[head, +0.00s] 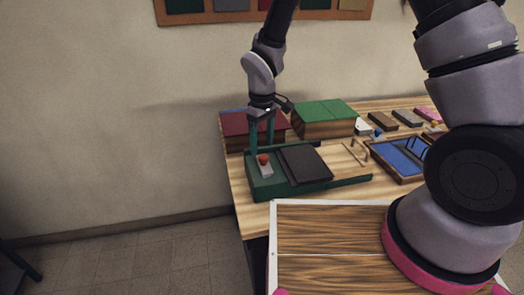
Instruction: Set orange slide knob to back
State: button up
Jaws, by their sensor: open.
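The orange knob (263,160) is a small red-orange cap at the far end of a pale grey strip (267,172). The strip is on the left part of a dark green box (262,189) on the wooden table. My gripper (262,150) points down over the box's far left part, with its two dark teal fingers apart. The knob shows between and just below the fingertips. I cannot tell whether either finger touches it. Nothing shows held between the fingers.
A dark panel (304,163) covers the box's right part, and a green rail (350,182) sticks out right. A maroon-topped box (233,127) and a green-topped box (325,118) stand behind. A blue tray (396,159) and several small blocks are at right.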

aim_at(263, 156)
notch_tip(263, 156, up, 7)
dwell(0.3)
jog(key=d+r+m+t+y, duration=0.25)
jog(key=d+r+m, duration=0.45)
jog(key=d+r, duration=0.95)
jog(key=s+d+r+m+t, duration=0.4)
jog(key=s+d+r+m, duration=0.3)
jog(key=s+d+r, duration=0.3)
jog(key=shift+s+d+r+t, duration=0.4)
jog(key=shift+s+r, duration=0.15)
jog(key=shift+r, duration=0.35)
